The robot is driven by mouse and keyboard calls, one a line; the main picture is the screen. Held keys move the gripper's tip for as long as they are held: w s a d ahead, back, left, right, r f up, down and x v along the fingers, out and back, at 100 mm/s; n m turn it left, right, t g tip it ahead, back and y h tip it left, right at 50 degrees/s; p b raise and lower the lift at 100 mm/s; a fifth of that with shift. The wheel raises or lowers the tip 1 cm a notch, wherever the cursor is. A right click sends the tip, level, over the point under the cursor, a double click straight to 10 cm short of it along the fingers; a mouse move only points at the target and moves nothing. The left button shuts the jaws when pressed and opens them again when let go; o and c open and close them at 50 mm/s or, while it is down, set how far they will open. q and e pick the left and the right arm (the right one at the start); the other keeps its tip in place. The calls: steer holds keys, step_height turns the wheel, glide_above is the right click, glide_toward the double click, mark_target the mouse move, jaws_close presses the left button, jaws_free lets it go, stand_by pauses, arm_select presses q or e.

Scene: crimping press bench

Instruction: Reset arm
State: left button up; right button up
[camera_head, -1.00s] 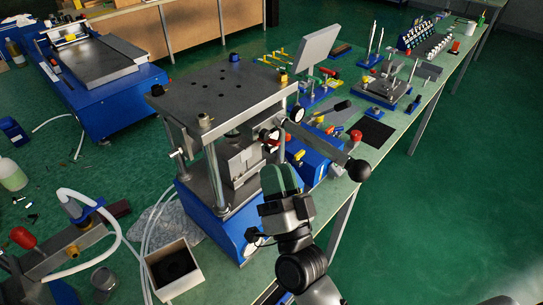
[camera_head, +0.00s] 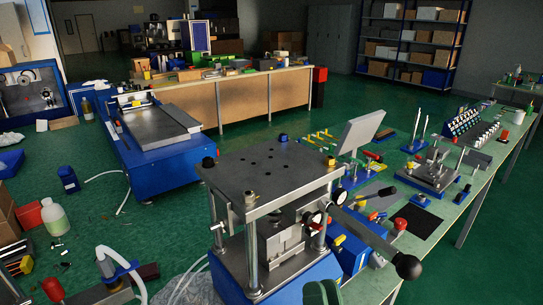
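The press (camera_head: 277,170) stands on the bench in the lower middle, with a grey top plate, steel posts and a blue base. Its lever arm (camera_head: 370,234) slopes down to the right from the press and ends in a black ball knob (camera_head: 408,266). My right gripper (camera_head: 322,292) shows only as green fingertips at the bottom edge, left of the knob and apart from it. The rest of it is cut off, so its opening cannot be judged. My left gripper is out of view.
Right of the press, the green bench (camera_head: 450,213) holds a dark mat (camera_head: 416,221), a blue-based fixture (camera_head: 428,172) and small tools. A blue machine (camera_head: 155,140) stands on the floor at the left. Green floor lies open right of the bench.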

step_height(320, 180, down, 12)
steer(key=s+n+g+y, duration=0.2)
steer(key=n+g+y, duration=0.1)
steer(key=n+g, duration=0.65)
steer(key=s+d+f+g+h, duration=0.5)
steer(key=s+d+f+g, duration=0.45)
steer(key=s+g, duration=0.3)
steer(key=s+d+f+x, duration=0.1)
steer(key=s+x, duration=0.2)
steer(key=x, duration=0.9)
steer(key=s+x, duration=0.2)
steer(key=x, duration=0.9)
steer(key=s+d+f+g, duration=0.1)
steer(key=s+d+f, duration=0.2)
steer(key=s+f, duration=1.4)
steer(key=shift+s+d+f+g+h, duration=0.2)
steer(key=shift+s+f+g+h, duration=0.1)
steer(key=shift+f, duration=0.1)
